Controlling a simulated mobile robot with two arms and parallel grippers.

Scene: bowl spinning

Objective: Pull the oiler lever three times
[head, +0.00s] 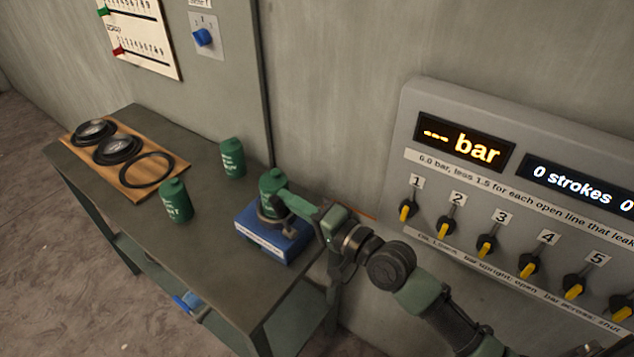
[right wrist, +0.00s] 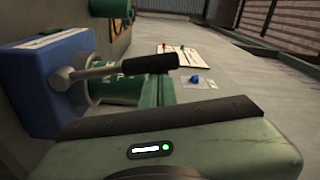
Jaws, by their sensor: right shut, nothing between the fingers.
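The oiler is a green reservoir (head: 272,184) on a blue base (head: 272,238), at the right end of the workbench. In the right wrist view its blue base (right wrist: 48,85) is at the left. The lever (right wrist: 150,65), a grey rod with a black grip, sticks out to the right from it. My right gripper (head: 284,194) is shut and empty, close beside the oiler. In the right wrist view its green finger (right wrist: 162,92) lies by the black grip; I cannot tell if they touch. My left gripper is out of view.
The workbench (head: 130,218) carries two green canisters (head: 232,158) (head: 175,201) and a wooden board (head: 133,183) with round parts. A grey wall panel (head: 425,105) on the right reads "--- bar" and "0 strokes" above a row of yellow-handled valves (head: 446,226).

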